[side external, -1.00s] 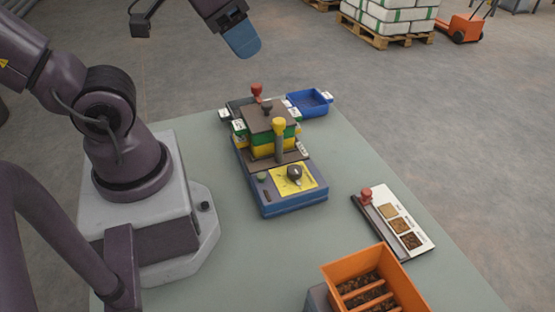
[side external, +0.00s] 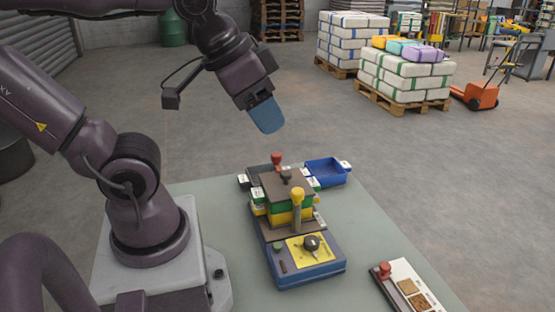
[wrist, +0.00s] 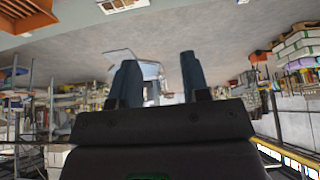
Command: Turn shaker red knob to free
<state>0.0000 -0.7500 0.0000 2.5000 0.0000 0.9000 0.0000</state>
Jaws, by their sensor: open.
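The shaker stands on the table in the side view, with a blue base (side external: 312,272), a yellow panel with a dark knob (side external: 311,243), and green and yellow layers under a brown top plate. A red knob (side external: 277,158) stands upright at its back; its lower part is hidden. A yellow-topped post (side external: 297,196) rises at the front of the stack. My gripper (side external: 267,118) hangs above and behind the shaker, apart from it, with blue fingers. The wrist view shows the two fingers (wrist: 159,62) spread apart with nothing between them.
A blue tray (side external: 326,172) sits behind the shaker at the right. A white sample board (side external: 405,265) with another red knob (side external: 384,268) lies at the front right. An orange crate (wrist: 14,22) shows in the wrist view. Bare table (side external: 352,222) lies right of the shaker.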

